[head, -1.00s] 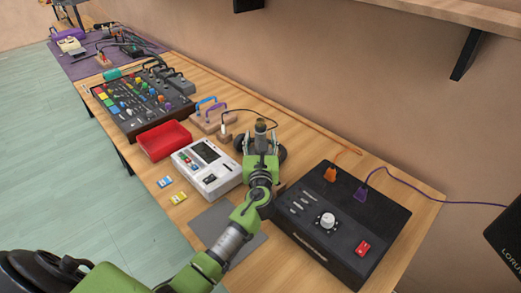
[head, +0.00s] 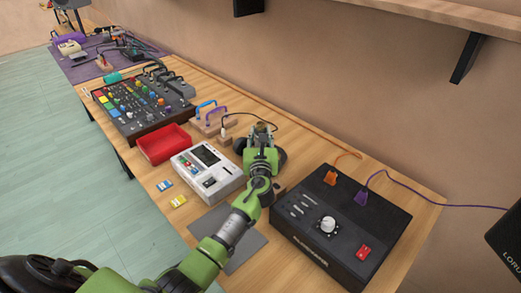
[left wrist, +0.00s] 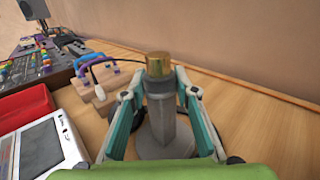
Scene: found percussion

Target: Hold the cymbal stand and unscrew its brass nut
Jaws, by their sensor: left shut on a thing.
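The cymbal stand (left wrist: 165,130) is a grey upright post on a round grey base. A brass nut (left wrist: 158,65) sits on its top and stands clear above the fingers in the left wrist view. My left gripper (left wrist: 160,97) is shut on the stand's post below the nut, with a teal-sided finger on each side. In the head view my left gripper (head: 261,137) is at the stand near the back of the table, and the brass nut (head: 261,127) shows small between the fingertips. The gripper hides most of the post there. My right gripper is not in view.
A black box with a white knob (head: 340,224) stands right of my left arm. A white device (head: 208,170), a red tray (head: 163,143) and a wooden block with coloured handles (head: 210,118) stand to the left. A grey mat (head: 243,243) lies under the forearm.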

